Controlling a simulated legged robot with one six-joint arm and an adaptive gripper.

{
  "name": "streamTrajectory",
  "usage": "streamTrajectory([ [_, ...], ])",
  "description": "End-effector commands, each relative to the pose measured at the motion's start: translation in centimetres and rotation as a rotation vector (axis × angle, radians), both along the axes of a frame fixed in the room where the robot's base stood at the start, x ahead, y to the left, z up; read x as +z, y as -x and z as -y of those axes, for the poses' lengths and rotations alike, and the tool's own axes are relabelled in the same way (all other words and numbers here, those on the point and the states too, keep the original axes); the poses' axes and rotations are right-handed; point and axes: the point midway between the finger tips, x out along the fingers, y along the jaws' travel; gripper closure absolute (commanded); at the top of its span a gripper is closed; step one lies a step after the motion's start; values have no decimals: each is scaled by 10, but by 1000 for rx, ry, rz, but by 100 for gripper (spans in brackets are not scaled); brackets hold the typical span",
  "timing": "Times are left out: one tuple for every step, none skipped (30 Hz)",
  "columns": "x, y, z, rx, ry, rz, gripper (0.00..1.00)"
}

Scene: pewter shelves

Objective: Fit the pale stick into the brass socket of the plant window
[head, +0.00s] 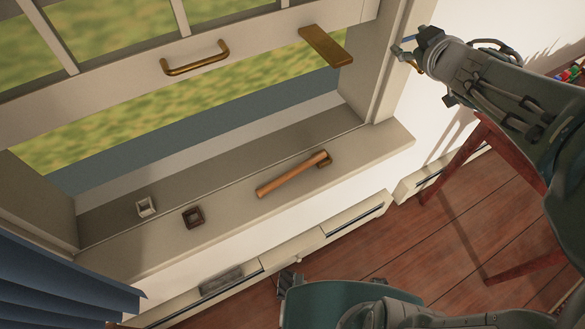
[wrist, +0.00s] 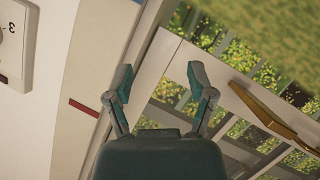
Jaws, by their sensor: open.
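A light-brown wooden stick (head: 288,176) lies slantwise on the window sill. A small brass socket (head: 325,162) sits at its right end; I cannot tell whether the stick is beside it or partly over it. The raised window sash (head: 120,72) carries a brass handle (head: 195,58) and a flat brass piece (head: 326,46). My gripper (head: 405,50) is at the upper right by the window frame, well away from the stick. In the wrist view my gripper (wrist: 161,78) has its fingers spread with nothing between them. The stick does not show there.
A white square socket (head: 146,207) and a dark brown square socket (head: 193,217) stand on the sill's left part. A blue curtain (head: 60,285) hangs at lower left. The window frame (head: 389,60) rises near my gripper. A reddish wooden leg (head: 462,158) stands right.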

Motion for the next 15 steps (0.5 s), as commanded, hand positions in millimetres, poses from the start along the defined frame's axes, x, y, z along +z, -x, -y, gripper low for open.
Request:
streamTrajectory([
  [8, 5, 6, -69, -1, 14, 30],
  [12, 8, 12, -116, -4, 17, 30],
  [15, 13, 18, -175, -7, 17, 30],
  [17, 18, 23, -218, -12, 15, 30],
  [18, 22, 27, -262, -18, 8, 30],
  [19, 30, 33, -317, -26, -4, 30],
  [19, 36, 37, -356, -33, -15, 30],
  [18, 42, 40, -395, -42, -30, 30],
  [17, 51, 45, -442, -56, -53, 30],
  [15, 59, 47, -477, -66, -74, 30],
  [12, 66, 49, -509, -78, -98, 30],
  [8, 76, 51, -547, -94, -131, 30],
  [4, 84, 51, -576, -109, -160, 30],
  [0, 92, 51, -601, -123, -191, 30],
  [-6, 103, 50, -629, -144, -235, 30],
])
